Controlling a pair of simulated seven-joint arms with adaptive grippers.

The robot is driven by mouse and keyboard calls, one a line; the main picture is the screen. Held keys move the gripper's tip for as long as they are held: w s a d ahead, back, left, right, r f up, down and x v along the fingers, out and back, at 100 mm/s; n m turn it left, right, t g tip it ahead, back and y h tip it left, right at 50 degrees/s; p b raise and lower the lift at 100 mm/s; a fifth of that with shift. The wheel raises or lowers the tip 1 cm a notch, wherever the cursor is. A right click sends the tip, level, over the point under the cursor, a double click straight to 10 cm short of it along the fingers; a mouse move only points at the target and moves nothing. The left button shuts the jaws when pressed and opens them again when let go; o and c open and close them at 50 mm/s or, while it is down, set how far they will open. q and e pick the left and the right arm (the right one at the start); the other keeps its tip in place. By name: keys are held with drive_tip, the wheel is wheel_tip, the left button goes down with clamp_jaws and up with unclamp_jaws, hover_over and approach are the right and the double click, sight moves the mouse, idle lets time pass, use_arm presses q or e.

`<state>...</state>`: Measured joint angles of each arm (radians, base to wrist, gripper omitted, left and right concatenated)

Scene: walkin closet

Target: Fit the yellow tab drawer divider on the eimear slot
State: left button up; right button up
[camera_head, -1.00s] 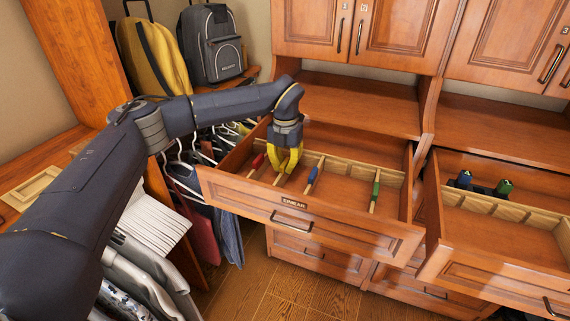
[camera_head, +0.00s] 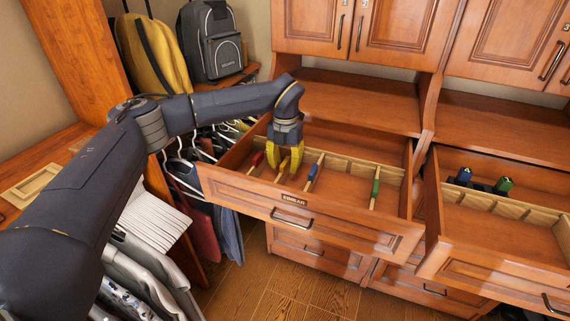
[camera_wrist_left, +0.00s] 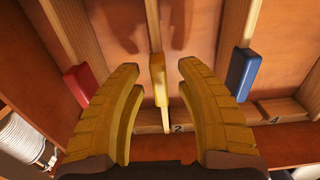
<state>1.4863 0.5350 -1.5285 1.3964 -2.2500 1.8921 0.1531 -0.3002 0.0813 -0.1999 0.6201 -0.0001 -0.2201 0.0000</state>
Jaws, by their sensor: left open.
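The yellow tab drawer divider (camera_wrist_left: 159,80) stands in the open drawer (camera_head: 330,223) labelled EIMEAR (camera_head: 293,199). In the left wrist view its yellow tab lies between my left fingers, with a visible gap on each side. Its lower end is by the notched wooden rail (camera_wrist_left: 147,128), near the number 2. My left gripper (camera_head: 284,163) is open and points down into the drawer; it also shows in the left wrist view (camera_wrist_left: 160,75). In the head view the fingers largely hide the yellow tab. Whether the divider is fully seated cannot be told. My right gripper is not in view.
A red-tab divider (camera_wrist_left: 79,84) stands left of the fingers and a blue-tab divider (camera_wrist_left: 242,74) stands right. A green-tab divider (camera_head: 376,187) is farther right. Another open drawer (camera_head: 490,262) holds a notched rail and blue and green pieces. Hanging clothes (camera_head: 205,215) are at left.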

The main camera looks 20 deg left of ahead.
use_arm(q)
wheel_tip(320, 180, up, 12)
idle(0.7)
